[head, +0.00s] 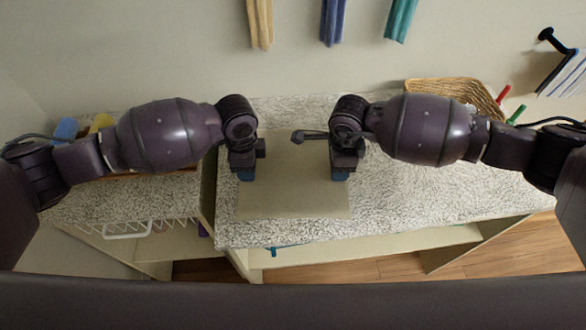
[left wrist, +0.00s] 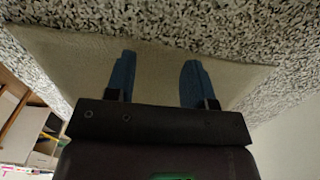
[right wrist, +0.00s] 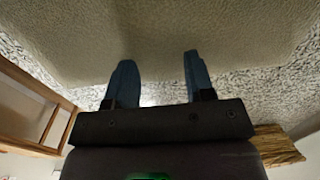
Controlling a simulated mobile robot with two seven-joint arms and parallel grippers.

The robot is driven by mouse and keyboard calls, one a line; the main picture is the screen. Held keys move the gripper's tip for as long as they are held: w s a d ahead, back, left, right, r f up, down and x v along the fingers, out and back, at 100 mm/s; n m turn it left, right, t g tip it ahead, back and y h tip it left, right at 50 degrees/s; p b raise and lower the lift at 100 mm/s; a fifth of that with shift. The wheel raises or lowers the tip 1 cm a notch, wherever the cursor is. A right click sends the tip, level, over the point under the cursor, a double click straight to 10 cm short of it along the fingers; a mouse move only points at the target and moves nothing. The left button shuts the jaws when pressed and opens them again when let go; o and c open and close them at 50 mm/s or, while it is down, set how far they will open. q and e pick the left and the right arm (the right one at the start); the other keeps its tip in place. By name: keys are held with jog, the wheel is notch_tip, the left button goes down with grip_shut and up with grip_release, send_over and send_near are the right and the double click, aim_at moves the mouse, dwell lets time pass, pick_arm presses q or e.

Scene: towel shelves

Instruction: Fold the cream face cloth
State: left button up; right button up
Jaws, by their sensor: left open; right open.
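The cream face cloth (head: 295,200) lies flat and spread out on the speckled counter, with its near edge close to the counter's front. My left gripper (head: 246,175) is over the cloth's left side. In the left wrist view its blue fingers (left wrist: 158,78) are apart with nothing between them, and the cloth (left wrist: 75,65) shows beyond and beneath them. My right gripper (head: 340,174) is over the cloth's right side. In the right wrist view its fingers (right wrist: 158,80) are apart and empty near the cloth's edge (right wrist: 160,55). The arms hide part of the cloth's sides.
The speckled counter (head: 430,205) is clear to the right of the cloth. A wicker basket (head: 455,90) stands at the back right. Yellow, blue and teal towels (head: 333,20) hang on the wall. A wire rack (head: 130,229) is below the left counter.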

pick_arm(q)
jog(key=shift+f, duration=0.2)
pick_arm(e)
jog(key=shift+f, duration=0.1)
pick_arm(q)
grip_shut()
pick_arm(e)
grip_shut()
dwell(0.3)
pick_arm(q)
jog(key=shift+r, duration=0.15)
